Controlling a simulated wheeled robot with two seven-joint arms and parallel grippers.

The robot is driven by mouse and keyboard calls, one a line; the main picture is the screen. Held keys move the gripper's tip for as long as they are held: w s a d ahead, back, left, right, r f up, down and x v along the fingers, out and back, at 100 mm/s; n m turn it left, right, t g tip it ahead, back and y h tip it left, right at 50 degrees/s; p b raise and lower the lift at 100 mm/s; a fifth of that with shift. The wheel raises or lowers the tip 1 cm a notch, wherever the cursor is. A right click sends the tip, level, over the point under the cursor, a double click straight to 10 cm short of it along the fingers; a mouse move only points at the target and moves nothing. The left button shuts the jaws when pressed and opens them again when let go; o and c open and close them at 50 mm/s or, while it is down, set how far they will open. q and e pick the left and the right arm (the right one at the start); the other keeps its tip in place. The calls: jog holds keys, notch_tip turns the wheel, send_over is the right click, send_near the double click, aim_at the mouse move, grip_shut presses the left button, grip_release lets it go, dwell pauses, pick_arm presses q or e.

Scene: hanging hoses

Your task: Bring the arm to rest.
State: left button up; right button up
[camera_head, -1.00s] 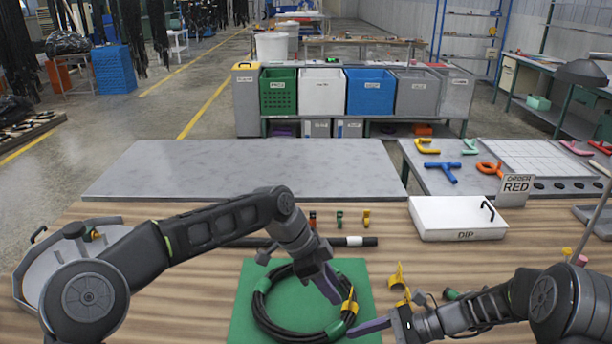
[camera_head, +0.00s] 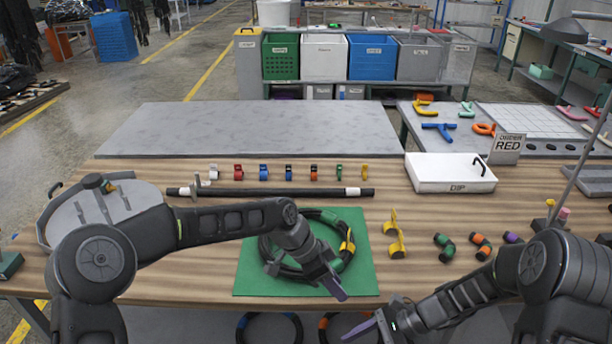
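My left gripper (camera_head: 334,286) hangs over the front right part of the green mat (camera_head: 252,281). A coiled black hose (camera_head: 333,216) with green and yellow bands lies on that mat, partly hidden by my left gripper. I see no hose between the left fingers, but their gap is unclear. My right gripper (camera_head: 372,326) is at the bottom of the view, in front of the table's front edge. Its fingers look parted, with nothing between them. Both arms are bent, and the right one reaches in from the lower right.
The wooden table (camera_head: 205,265) holds a black rod (camera_head: 270,192), a row of small coloured clips, a yellow bracket (camera_head: 397,235) and a white DIP box (camera_head: 450,174). Banded fittings (camera_head: 481,246) lie near my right arm. A round grey tray (camera_head: 85,215) stands at left. More hose rings show below the table edge.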

pick_arm(q)
jog(key=s+a+f+n, duration=0.3)
jog(key=s+f+n, duration=0.3)
jog(key=f, duration=0.4)
jog(key=s+a+f+n, duration=0.2)
jog(key=s+f+n, duration=0.1)
jog(key=s+f, duration=0.55)
jog(key=s+a+f+n+y, duration=0.1)
jog(key=s+a+f+n, duration=0.5)
jog(key=s+a, duration=0.3)
jog(key=s+n, duration=0.1)
jog(key=s, duration=0.2)
jog(key=shift+s+f+n+t+y, duration=0.15)
jog(key=shift+s+n+t+y, duration=0.05)
jog(key=shift+n+t+y, duration=0.2)
pick_arm(e)
jog(key=s+a+f+n+t+h, duration=0.1)
jog(key=s+a+f+n+h, duration=0.1)
jog(key=s+f+n, duration=0.5)
jog(key=s+a+f+n+h, duration=0.2)
jog(key=s+f+n+h, duration=0.2)
jog(key=s+f+n, duration=0.3)
jog(key=shift+s+f+t, duration=0.2)
jog(key=shift+s+t, duration=0.2)
jog(key=shift+s, duration=0.6)
pick_arm(q)
jog(key=shift+a, duration=0.1)
